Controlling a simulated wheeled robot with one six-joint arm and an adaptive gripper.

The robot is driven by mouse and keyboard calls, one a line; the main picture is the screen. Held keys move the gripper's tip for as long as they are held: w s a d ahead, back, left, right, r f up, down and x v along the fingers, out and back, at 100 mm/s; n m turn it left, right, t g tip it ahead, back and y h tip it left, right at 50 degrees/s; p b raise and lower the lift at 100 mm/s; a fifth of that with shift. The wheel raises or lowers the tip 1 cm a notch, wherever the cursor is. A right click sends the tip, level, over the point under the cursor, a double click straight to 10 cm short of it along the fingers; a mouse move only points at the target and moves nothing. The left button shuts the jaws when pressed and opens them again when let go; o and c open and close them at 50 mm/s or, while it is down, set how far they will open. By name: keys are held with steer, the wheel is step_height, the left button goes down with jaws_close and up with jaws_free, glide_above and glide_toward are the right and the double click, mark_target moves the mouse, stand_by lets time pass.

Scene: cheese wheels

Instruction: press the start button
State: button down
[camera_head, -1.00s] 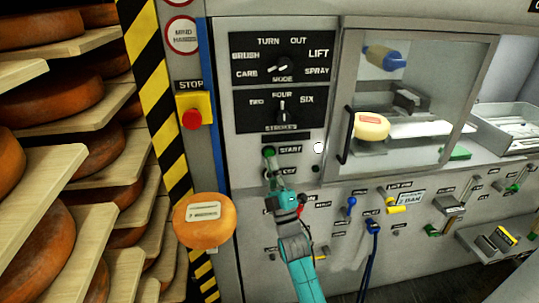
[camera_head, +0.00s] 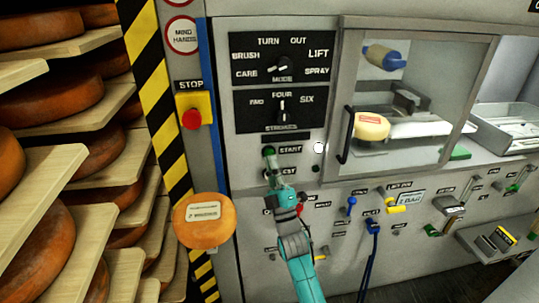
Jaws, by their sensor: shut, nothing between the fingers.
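The green start button (camera_head: 269,151) is on the grey machine panel, left of the START label (camera_head: 290,149) and below the strokes dial. My gripper (camera_head: 272,168) is shut and empty, its fingers pointing up the panel. The fingertips are right at the lower edge of the button and overlap it in the picture. I cannot tell whether they touch it. The fingers partly cover the panel just below the button, beside a second label that is partly hidden.
A red stop button (camera_head: 193,119) on a yellow box is up to the left. An orange cheese wheel (camera_head: 204,228) sits left of my arm. Blue levers (camera_head: 351,204) stick out at the right. A glass door (camera_head: 420,100) covers a pale cheese wheel (camera_head: 371,126).

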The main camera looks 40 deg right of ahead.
steer(key=shift+w+d, duration=0.1)
stand_by(0.6)
steer(key=shift+w+d, duration=0.15)
steer(key=shift+w, duration=0.1)
